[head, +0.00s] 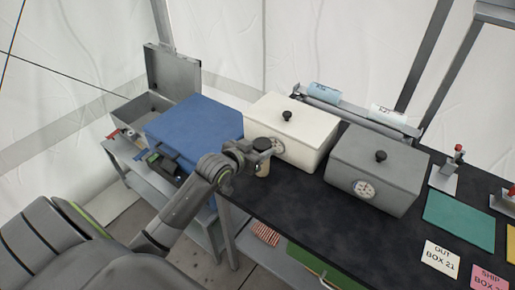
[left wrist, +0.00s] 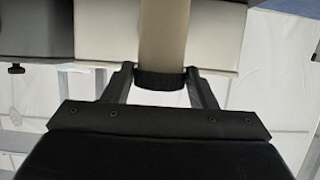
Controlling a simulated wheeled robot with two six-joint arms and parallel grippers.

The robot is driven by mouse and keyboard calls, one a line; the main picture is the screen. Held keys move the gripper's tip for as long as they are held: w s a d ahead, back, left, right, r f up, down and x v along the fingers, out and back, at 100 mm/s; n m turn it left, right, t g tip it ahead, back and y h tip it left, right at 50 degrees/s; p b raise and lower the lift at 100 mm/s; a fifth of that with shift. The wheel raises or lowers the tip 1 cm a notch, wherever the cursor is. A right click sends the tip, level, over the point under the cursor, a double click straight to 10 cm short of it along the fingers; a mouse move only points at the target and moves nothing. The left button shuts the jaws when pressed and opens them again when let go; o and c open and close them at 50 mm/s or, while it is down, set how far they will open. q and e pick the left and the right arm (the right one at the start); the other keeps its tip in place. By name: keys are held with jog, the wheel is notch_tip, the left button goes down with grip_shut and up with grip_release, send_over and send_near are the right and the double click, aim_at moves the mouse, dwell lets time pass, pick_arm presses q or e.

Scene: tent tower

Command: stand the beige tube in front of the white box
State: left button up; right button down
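The beige tube (head: 262,169) is upright in front of the white box (head: 294,132), near the table's left end. My left gripper (head: 262,147) is at its upper part, with the fingers on either side. In the left wrist view the tube (left wrist: 164,38) and its dark cap (left wrist: 160,79) lie between the two fingers (left wrist: 160,72), which appear to close on it. The pale box face (left wrist: 100,32) is behind it. The tube's lower end seems at the black tabletop, but I cannot tell whether it touches. My right gripper is not in view.
A grey box (head: 378,168) stands right of the white box. A blue case (head: 195,130) and an open grey case (head: 150,108) are on the left bench. A green mat (head: 460,220) lies at the right. The black tabletop (head: 300,215) is clear in front of the boxes.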

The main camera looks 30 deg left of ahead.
pick_arm(q)
jog(key=o, duration=0.3)
jog(key=shift+o, duration=0.2)
jog(key=shift+r, duration=0.1)
jog(key=shift+s, duration=0.1)
jog(key=v, duration=1.1)
jog(key=shift+s+r+b, duration=0.3)
jog(key=shift+s+b, duration=0.05)
jog(key=shift+b, duration=0.05)
